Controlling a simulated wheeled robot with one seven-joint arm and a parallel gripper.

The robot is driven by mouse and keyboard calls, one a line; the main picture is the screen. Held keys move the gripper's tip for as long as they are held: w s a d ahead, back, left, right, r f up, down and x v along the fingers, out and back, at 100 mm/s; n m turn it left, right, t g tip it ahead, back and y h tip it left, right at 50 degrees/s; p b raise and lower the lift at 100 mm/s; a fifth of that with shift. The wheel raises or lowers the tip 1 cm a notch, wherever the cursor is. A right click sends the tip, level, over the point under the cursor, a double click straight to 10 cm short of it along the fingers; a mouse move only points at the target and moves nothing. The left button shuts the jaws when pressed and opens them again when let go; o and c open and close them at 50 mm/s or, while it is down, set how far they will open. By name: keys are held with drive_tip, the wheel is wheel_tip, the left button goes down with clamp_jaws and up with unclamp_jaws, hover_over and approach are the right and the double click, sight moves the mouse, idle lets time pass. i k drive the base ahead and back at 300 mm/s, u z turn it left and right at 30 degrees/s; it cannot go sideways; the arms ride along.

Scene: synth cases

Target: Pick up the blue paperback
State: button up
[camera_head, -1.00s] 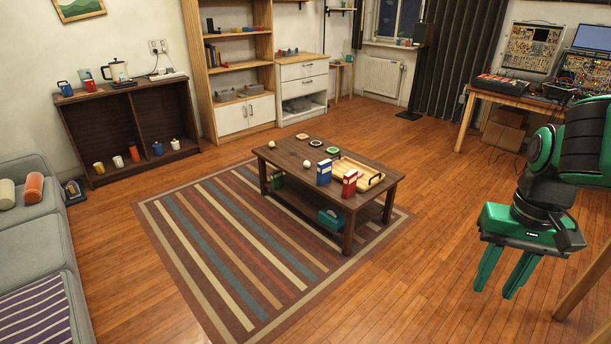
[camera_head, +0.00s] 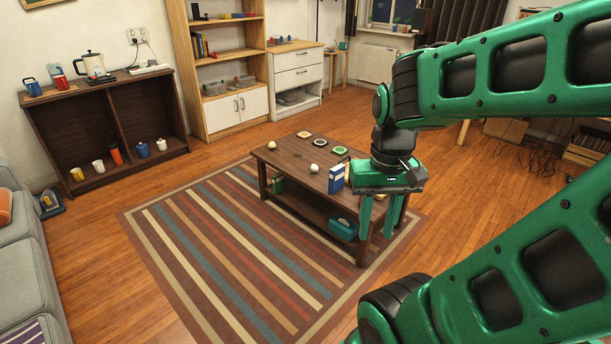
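A blue upright book-like block (camera_head: 336,178) with a white part stands on the dark coffee table (camera_head: 285,155), near its front right part. I cannot tell for sure that it is a paperback. My gripper (camera_head: 378,216) points down, just right of the blue block in the picture, with its two green fingers apart and nothing visible between them. A gap shows between the gripper and the block. Several upright books (camera_head: 201,46), some of them blue, stand on a shelf of the tall bookcase.
Two white balls (camera_head: 314,168) and several small round items (camera_head: 340,150) lie on the coffee table. A teal box (camera_head: 338,224) sits on its lower shelf. A striped rug (camera_head: 215,240) lies in front. My arm covers much of the right side.

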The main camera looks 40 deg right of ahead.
sight(337, 174)
drive_tip(key=z, duration=0.15)
drive_tip(key=i, duration=1.15)
drive_tip(key=z, duration=0.95)
drive_tip(key=i, duration=0.7)
drive_tip(key=z, duration=0.35)
